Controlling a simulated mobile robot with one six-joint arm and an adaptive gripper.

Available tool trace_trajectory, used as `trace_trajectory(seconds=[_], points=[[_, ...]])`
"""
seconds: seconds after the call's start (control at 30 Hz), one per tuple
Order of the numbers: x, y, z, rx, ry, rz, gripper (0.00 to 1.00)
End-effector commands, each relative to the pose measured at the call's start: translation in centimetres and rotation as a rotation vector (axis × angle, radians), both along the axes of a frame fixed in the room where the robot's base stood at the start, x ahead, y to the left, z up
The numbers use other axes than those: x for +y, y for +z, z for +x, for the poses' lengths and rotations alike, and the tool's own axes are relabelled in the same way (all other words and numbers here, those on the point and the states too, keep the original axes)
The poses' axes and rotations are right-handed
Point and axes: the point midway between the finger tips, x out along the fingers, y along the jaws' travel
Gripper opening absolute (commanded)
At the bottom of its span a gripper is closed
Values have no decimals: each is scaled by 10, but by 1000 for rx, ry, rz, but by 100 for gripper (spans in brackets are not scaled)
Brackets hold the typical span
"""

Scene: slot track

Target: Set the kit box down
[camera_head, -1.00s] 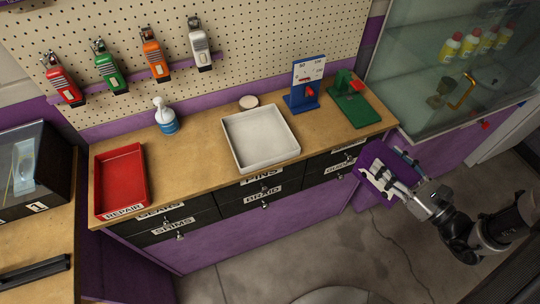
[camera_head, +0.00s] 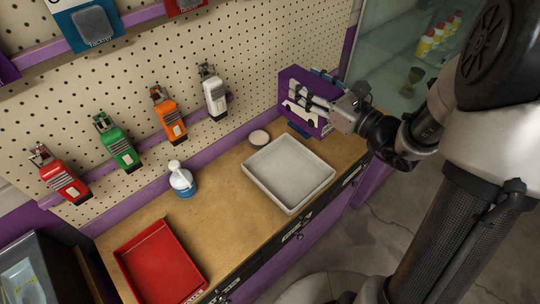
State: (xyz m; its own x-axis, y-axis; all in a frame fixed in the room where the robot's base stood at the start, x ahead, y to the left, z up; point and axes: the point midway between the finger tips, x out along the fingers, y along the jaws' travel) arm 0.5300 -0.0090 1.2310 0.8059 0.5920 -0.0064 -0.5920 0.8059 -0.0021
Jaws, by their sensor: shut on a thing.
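The kit box (camera_head: 290,93) is purple with a white panel and a dark car-like shape on its front. My gripper (camera_head: 326,108) is shut on it at its right side and holds it upright in the air. It hangs over the far right part of the wooden bench (camera_head: 219,198), in front of the pegboard. It hides most of the blue stand and the green fixture behind it. The white tray (camera_head: 262,184) on the bench lies below and left of the box and looks empty.
A red tray (camera_head: 162,268) lies at the bench's near left. A spray bottle (camera_head: 182,180) and a small round white lid (camera_head: 259,138) stand along the back. Several coloured tools hang on the pegboard (camera_head: 130,80). A glass cabinet (camera_head: 385,60) stands at the right.

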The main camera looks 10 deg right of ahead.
Motion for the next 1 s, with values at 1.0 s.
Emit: trace_trajectory(seconds=[1.0], points=[[-1, -169, 0, 0, -8, 5, 15]])
